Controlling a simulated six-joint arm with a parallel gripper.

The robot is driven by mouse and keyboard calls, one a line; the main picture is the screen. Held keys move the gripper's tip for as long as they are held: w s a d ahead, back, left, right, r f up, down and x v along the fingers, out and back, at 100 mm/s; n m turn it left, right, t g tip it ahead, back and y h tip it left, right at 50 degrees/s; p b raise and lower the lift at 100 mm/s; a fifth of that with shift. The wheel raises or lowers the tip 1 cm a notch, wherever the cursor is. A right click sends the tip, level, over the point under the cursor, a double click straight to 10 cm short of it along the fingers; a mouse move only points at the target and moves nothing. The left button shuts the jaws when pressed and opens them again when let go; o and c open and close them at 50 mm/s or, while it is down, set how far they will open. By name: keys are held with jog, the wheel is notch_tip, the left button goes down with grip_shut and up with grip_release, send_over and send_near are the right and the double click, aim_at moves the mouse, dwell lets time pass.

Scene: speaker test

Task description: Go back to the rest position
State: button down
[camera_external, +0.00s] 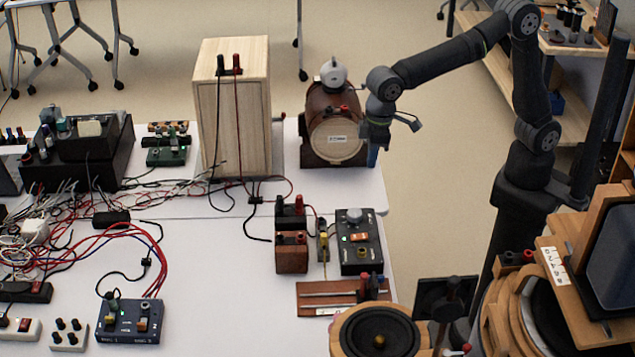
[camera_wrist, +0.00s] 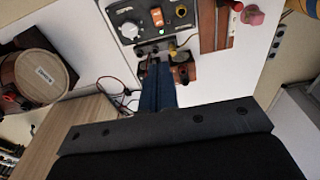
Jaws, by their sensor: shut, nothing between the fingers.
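My gripper (camera_external: 373,157) hangs at the end of my arm, pointing down, just right of the barrel-shaped wooden device (camera_external: 335,140) as seen in the external view. Its blue fingers are together with nothing between them; they also show in the wrist view (camera_wrist: 160,84). It is above the right part of the white table (camera_external: 345,184), and its exact height is hard to tell. My arm reaches left from its dark base at the right.
A tall wooden box (camera_external: 233,115) stands left of the barrel. A dark control box (camera_external: 360,242) and a small brown block (camera_external: 291,253) stand nearer the front. Cables cover the left side. A round speaker (camera_external: 380,335) is at the front, and open floor lies right of the table.

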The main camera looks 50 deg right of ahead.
notch_tip(320, 180, up, 6)
jog(key=s+d, duration=0.1)
jog(key=d, duration=0.1)
jog(key=shift+s, duration=0.25)
jog(key=shift+f, duration=0.1)
jog(key=c, duration=1.9)
grip_release()
jog(key=shift+c, duration=0.2)
jog(key=o, duration=1.8)
jog(key=w+d+f, duration=0.2)
jog(key=w+f, duration=0.3)
jog(key=w, duration=0.4)
jog(key=shift+f+g+h, duration=0.2)
jog(key=shift+g+h, duration=0.2)
jog(key=shift+o, duration=0.7)
notch_tip(320, 180, down, 10)
jog(key=shift+w, duration=0.15)
jog(key=shift+d+r, duration=0.1)
jog(key=shift+r, duration=0.05)
notch_tip(320, 180, up, 10)
